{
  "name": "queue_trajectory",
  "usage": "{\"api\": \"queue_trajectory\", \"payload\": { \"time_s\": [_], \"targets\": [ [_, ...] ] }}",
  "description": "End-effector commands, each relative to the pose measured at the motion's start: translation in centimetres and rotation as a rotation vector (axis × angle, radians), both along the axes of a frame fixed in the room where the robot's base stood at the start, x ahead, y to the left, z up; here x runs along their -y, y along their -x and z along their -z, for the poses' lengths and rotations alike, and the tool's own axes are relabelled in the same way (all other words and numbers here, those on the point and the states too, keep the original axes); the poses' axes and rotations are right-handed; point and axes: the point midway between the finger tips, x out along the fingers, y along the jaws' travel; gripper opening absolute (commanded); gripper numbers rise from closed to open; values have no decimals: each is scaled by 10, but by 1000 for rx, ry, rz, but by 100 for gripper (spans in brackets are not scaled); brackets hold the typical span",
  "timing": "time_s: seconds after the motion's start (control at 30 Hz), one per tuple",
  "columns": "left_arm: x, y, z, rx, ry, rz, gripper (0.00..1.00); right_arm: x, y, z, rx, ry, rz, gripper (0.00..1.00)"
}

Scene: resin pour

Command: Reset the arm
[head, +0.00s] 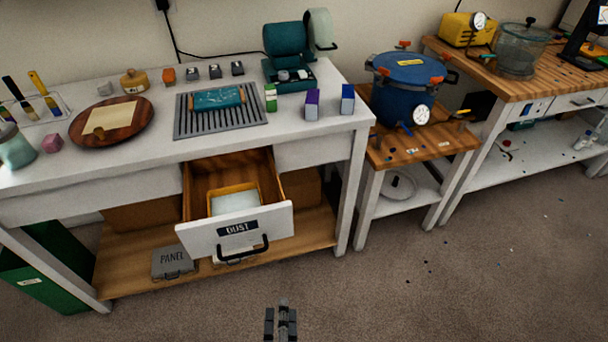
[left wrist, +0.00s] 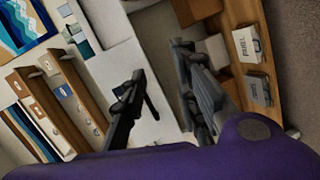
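My left gripper (head: 281,322) shows at the bottom edge of the head view, over the floor in front of the bench and apart from the drawer. In the left wrist view its two dark fingers (left wrist: 160,65) are spread with nothing held between them. My right gripper is in neither view. The open drawer (head: 236,228) labelled DUST sticks out of the white bench (head: 160,150). A yellow-rimmed tray with a pale content (head: 234,202) lies inside it.
A grey PANEL box (head: 174,263) stands on the bench's lower shelf. A blue pressure pot (head: 405,90) stands on the small wooden table at right. Tools and small boxes line the bench top. The carpet (head: 440,290) at lower right is open, with small scattered specks.

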Motion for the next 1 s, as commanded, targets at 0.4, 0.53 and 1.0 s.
{"api": "queue_trajectory", "payload": {
  "time_s": [0.4, 0.53, 1.0],
  "targets": [
    [-47, 75, -3, -240, -990, 714, 28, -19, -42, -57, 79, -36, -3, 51],
    [-108, 114, -1, -403, -1196, 780, 28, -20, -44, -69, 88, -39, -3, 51],
    [-146, 155, -6, -495, -1241, 772, 28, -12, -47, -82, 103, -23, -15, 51]
  ]
}}
